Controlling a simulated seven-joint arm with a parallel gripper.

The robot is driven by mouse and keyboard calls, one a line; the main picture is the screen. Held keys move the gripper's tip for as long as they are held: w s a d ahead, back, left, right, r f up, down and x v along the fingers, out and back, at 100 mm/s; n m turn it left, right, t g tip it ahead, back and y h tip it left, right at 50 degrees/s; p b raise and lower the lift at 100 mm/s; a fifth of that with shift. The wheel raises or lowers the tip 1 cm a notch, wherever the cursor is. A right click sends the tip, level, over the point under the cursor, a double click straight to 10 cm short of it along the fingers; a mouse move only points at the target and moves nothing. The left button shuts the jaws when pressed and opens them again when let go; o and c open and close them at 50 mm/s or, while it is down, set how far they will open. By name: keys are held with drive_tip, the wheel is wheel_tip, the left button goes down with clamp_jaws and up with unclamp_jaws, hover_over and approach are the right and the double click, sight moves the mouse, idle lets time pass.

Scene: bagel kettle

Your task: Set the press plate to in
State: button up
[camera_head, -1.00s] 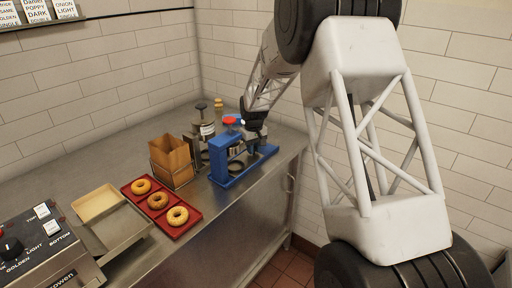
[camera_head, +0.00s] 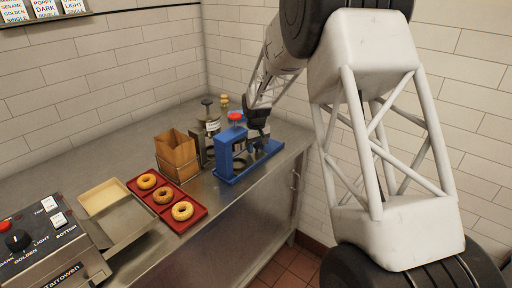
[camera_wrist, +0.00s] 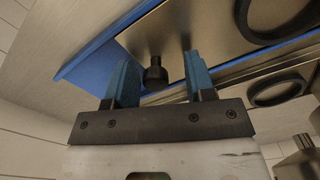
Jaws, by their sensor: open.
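The blue press (camera_head: 226,160) stands near the front right corner of the steel counter, with a red knob (camera_head: 236,116) on top. In the wrist view a flat steel plate (camera_wrist: 205,30) with a black ring (camera_wrist: 280,18) lies along a blue base (camera_wrist: 92,70). A short black knob (camera_wrist: 155,74) stands at the plate's near end. My gripper (camera_wrist: 157,66) is open, its two blue-tipped fingers on either side of this knob. Gaps show on both sides of it. In the head view my gripper (camera_head: 259,138) is at the right part of the press and hides some of it.
A red tray (camera_head: 199,213) with three bagels, a brown paper bag holder (camera_head: 178,158) and a metal dispenser (camera_head: 210,127) stand left of the press. A toaster (camera_head: 40,250) is at the front left. The counter's right edge is close to the press.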

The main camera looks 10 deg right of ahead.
drive_tip(key=shift+r, duration=3.85)
drive_tip(key=s+d+r+m, duration=0.1)
drive_tip(key=s+d+r, duration=0.1)
drive_tip(key=s+r, duration=0.5)
drive_tip(key=s+d+r+m+t, duration=0.1)
drive_tip(key=s+d+r, duration=0.1)
drive_tip(key=s, duration=0.9)
drive_tip(key=s+d+r, duration=0.2)
drive_tip(key=s+r, duration=0.3)
drive_tip(key=s, duration=0.4)
drive_tip(key=s+d+f+m, duration=0.1)
drive_tip(key=s, duration=1.3)
drive_tip(key=s+d+f+m+t, duration=0.1)
drive_tip(key=s+d, duration=0.1)
drive_tip(key=s, duration=1.2)
drive_tip(key=shift+f+m+t, duration=0.3)
drive_tip(key=shift+f+m, duration=0.1)
drive_tip(key=shift+d, duration=0.1)
